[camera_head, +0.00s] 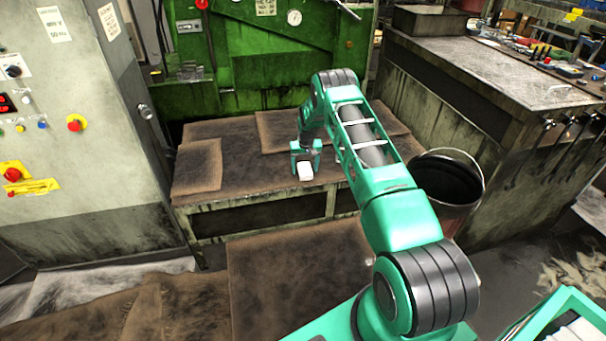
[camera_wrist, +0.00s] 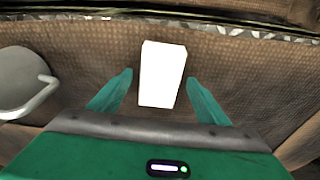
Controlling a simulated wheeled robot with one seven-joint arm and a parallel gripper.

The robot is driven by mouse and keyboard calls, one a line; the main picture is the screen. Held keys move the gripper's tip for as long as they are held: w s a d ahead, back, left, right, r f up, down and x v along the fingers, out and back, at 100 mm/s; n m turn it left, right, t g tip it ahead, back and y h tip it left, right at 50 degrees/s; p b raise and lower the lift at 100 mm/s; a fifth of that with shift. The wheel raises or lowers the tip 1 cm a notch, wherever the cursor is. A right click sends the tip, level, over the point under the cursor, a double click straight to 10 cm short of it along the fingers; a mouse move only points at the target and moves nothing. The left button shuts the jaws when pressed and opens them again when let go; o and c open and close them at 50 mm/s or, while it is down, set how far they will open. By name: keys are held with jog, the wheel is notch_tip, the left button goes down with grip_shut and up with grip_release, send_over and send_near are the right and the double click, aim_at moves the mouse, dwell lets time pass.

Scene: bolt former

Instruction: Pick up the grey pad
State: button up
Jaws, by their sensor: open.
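The grey pad (camera_wrist: 162,75) looks like a pale, nearly white upright-edged block in the wrist view. It rests on the brown matted bench top (camera_head: 235,180). In the head view the pad (camera_head: 305,172) shows small and bright at the end of my arm. My gripper (camera_head: 305,161) is open above the bench. In the wrist view my gripper (camera_wrist: 159,80) has one teal finger on each side of the pad, with a gap on both sides. I cannot tell the height of the fingertips above the mat.
A grey-white cup-like thing with a handle (camera_wrist: 22,82) stands left of my gripper in the wrist view. The green machine (camera_head: 250,65) rises behind the bench. A dark bucket (camera_head: 448,185) stands to the right, and a grey control cabinet (camera_head: 95,130) to the left.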

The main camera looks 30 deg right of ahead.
aim_at(304, 167)
jog(key=c, duration=1.1)
jog(key=shift+r, duration=0.8)
notch_tip(304, 167, up, 3)
jog(key=s+a+r, duration=0.5)
jog(key=a+r, duration=0.1)
jog(key=a, duration=0.4)
jog(key=shift+a+r, duration=0.2)
jog(key=shift+a, duration=0.1)
